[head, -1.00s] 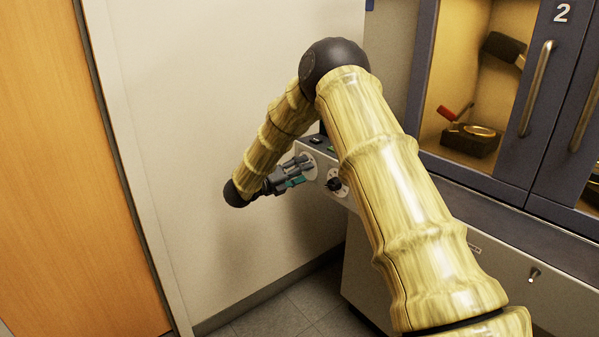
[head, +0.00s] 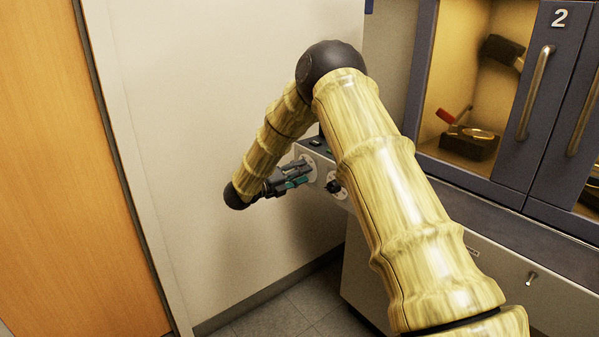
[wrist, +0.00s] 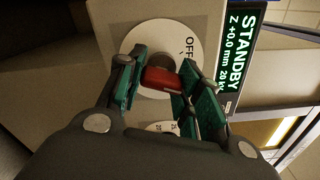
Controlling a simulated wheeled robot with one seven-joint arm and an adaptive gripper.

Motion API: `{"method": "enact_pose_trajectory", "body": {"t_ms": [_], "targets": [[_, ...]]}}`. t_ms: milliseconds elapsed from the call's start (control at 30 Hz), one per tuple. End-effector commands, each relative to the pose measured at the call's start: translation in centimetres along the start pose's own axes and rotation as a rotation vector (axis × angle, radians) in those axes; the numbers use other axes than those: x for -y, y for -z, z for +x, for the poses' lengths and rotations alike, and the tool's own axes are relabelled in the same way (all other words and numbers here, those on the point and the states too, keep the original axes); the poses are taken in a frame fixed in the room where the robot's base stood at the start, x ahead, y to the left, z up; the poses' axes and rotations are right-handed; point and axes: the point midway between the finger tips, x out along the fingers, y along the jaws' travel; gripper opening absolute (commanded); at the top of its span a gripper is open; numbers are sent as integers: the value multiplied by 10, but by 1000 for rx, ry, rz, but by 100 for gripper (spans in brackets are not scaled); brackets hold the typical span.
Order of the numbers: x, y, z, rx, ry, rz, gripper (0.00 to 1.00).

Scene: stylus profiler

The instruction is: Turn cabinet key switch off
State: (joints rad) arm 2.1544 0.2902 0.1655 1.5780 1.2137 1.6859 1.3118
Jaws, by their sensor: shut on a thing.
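The key switch is a red handle (wrist: 163,79) on a round white plate (wrist: 149,35) in the wrist view, with "OFF" printed at the plate's upper right. My gripper (head: 297,178) is at the panel on the cabinet's left end in the head view. In the wrist view, its teal-padded fingers are closed on the red handle, one on each side. The handle lies roughly crosswise in the picture, slightly tilted. Whether it lines up with the OFF mark I cannot tell. In the head view my gripper hides the handle.
A display (wrist: 243,60) beside the plate reads "STANDBY". A black knob (head: 333,186) sits on the panel, right of my gripper. A pale wall (head: 200,100) stands close on the left. The cabinet has glazed doors with a metal handle (head: 535,92) at right.

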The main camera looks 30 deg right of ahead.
Motion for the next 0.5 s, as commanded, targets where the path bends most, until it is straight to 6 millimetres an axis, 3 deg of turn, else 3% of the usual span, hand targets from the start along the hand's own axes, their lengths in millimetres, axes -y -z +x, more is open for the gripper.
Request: {"method": "enact_pose_trajectory", "body": {"t_ms": [500], "targets": [[5,-2,-1,2,-2,-473,11]]}}
